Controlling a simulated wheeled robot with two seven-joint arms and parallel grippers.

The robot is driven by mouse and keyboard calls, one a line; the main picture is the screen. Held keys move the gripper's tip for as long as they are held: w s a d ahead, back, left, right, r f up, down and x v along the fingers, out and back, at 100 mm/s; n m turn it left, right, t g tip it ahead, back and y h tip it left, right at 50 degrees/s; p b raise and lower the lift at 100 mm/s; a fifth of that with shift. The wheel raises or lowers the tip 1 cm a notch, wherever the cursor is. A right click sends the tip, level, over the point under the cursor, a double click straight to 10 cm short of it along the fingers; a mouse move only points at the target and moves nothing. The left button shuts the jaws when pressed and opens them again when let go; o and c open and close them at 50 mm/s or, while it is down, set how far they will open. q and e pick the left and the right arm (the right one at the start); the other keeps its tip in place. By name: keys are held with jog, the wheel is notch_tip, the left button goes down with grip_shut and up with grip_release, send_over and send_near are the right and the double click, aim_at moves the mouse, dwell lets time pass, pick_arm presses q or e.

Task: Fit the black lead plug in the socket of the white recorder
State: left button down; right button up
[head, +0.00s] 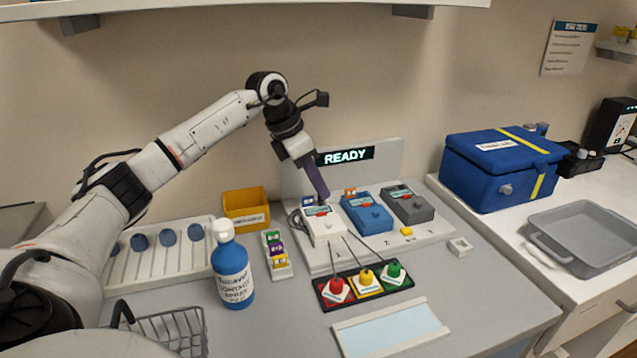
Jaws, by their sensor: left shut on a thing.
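The white recorder (325,228) stands at the left of a row of three recorders on a pale stand. My left gripper (322,196) points down over the back edge of the white recorder, its dark purple fingers shut on the black lead plug. The plug is mostly hidden at the fingertips. A dark lead (293,222) loops at the left side of the white recorder. I cannot tell whether the plug touches the socket, which is too small to make out. My right gripper is not in view.
A blue recorder (367,213) and a dark grey recorder (409,204) stand to the right. A sign reading READY (345,156) is behind. A blue spray bottle (232,270), a yellow bin (246,208) and a block with red, yellow and green knobs (345,295) are nearby.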

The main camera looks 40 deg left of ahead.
pick_arm(q)
jog(key=shift+f, duration=0.5)
dwell(1.2)
jog(key=c, duration=2)
grip_release()
jog(key=shift+r, duration=0.15)
jog(key=shift+r+p, duration=1.95)
jog(key=o, duration=0.5)
jog(key=shift+o, duration=0.2)
